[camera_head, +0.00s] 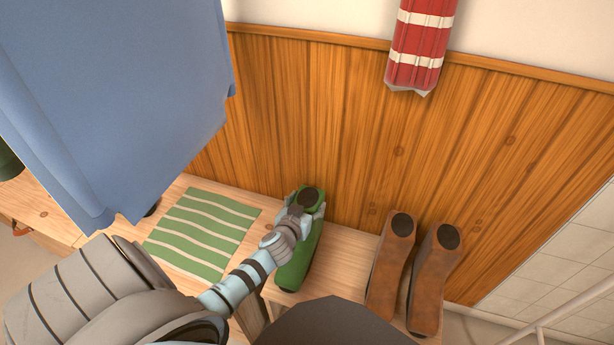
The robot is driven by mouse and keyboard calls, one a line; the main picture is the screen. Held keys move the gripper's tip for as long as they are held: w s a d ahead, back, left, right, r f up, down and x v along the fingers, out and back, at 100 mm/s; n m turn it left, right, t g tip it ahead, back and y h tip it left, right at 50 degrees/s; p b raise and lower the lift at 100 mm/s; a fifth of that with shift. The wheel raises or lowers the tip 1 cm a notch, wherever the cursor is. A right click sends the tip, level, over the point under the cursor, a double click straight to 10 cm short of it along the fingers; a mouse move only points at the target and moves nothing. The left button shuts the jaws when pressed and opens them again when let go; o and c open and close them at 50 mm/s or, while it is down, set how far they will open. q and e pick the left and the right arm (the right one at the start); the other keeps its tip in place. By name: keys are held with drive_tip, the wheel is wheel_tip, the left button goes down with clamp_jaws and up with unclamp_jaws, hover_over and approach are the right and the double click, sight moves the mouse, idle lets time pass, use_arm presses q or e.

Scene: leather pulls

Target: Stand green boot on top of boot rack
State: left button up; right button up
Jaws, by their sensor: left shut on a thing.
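The green boot (294,262) is in the middle of the camera_head view, roughly upright with its dark opening facing up at me. My left gripper (307,204) is shut on its upper part. The light wooden boot rack (345,252) shows behind and to the right of the boot. The boot's lower end overlaps the rack's top in the picture; I cannot tell whether it touches it. My right gripper is not in view.
A pair of brown boots (388,268) stands at the right end of the rack. A green striped mat (203,233) lies on the wood to the left. Blue cloth (130,90) hangs at upper left. A red striped item (420,45) hangs on the wall above the wood panelling (330,120).

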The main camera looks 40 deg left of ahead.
use_arm(q)
drive_tip(key=o, duration=2)
drive_tip(key=shift+c, duration=0.2)
drive_tip(key=shift+r, duration=0.15)
drive_tip(key=p+v, duration=0.3)
drive_tip(key=v, duration=0.9)
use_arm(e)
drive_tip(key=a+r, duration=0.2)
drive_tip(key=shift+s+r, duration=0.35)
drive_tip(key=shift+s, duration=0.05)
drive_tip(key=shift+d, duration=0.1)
